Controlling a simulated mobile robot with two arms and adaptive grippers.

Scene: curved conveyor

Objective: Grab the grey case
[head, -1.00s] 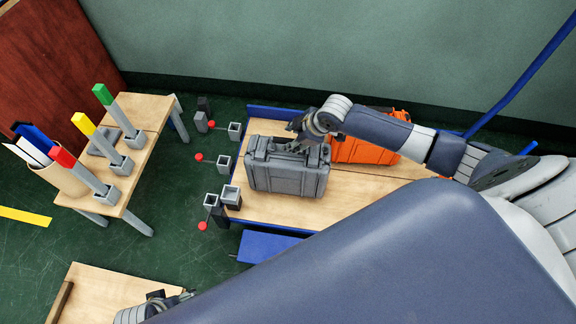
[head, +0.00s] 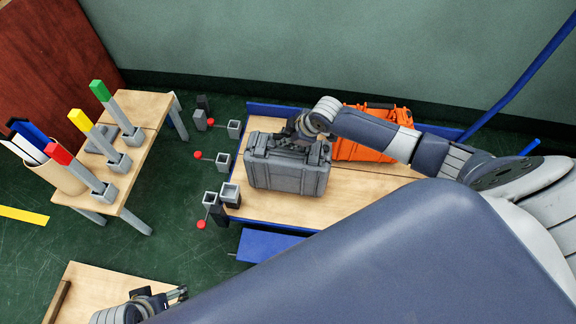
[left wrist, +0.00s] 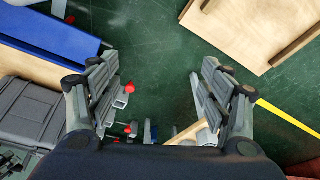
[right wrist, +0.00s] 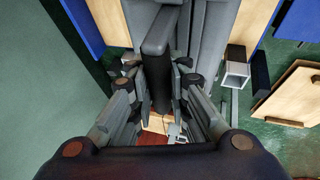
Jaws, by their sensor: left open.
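The grey case (head: 287,172) sits upright on the left part of the wooden-topped conveyor, its ribbed front facing me. My right gripper (head: 293,138) reaches over it from the right and is at its top handle. In the right wrist view my right gripper (right wrist: 162,92) has its two fingers close on both sides of the handle of the case (right wrist: 207,30), with little or no gap visible. My left gripper (head: 181,294) is low at the left of the head view, open and empty. In the left wrist view its fingers (left wrist: 160,92) are wide apart, with the case (left wrist: 30,112) at the left.
An orange case (head: 362,149) stands right behind the grey one on the conveyor (head: 375,178). Grey square holders (head: 229,192) and red knobs line the conveyor's left end. A table (head: 150,108) with coloured bars stands at the left. Green floor lies between them.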

